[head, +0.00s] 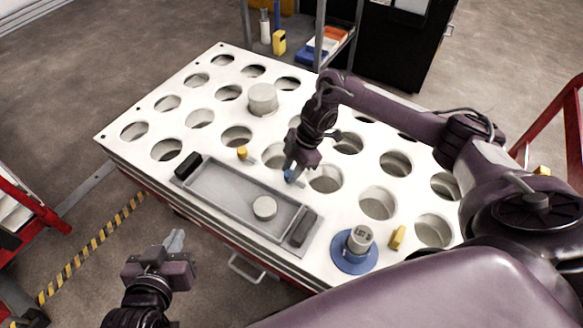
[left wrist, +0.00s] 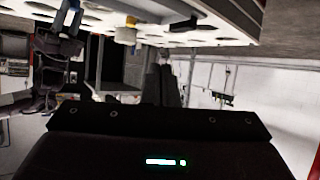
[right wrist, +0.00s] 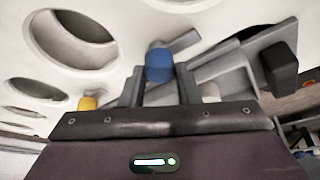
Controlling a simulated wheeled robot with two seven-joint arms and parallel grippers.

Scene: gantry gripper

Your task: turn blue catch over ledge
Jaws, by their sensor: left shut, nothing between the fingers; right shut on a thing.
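The blue catch (head: 289,174) is a small blue knob with a short grey arm, on the white perforated table top at the far long side of the grey tray (head: 222,205). In the right wrist view the blue knob (right wrist: 159,64) is between my right fingers, and its grey arm (right wrist: 184,41) points up and right. I cannot tell whether the arm lies over the tray's ledge (right wrist: 215,62). My right gripper (head: 291,176) is shut on the blue catch from above. My left gripper (head: 175,240) is shut and empty, off the table's front side.
A yellow catch (head: 242,153) sits left of the blue one by the tray. The tray has black end blocks and a pale disc (head: 264,208). A grey cylinder (head: 262,99), a blue round base (head: 354,262) and a yellow block (head: 398,238) stand on the table (head: 120,152).

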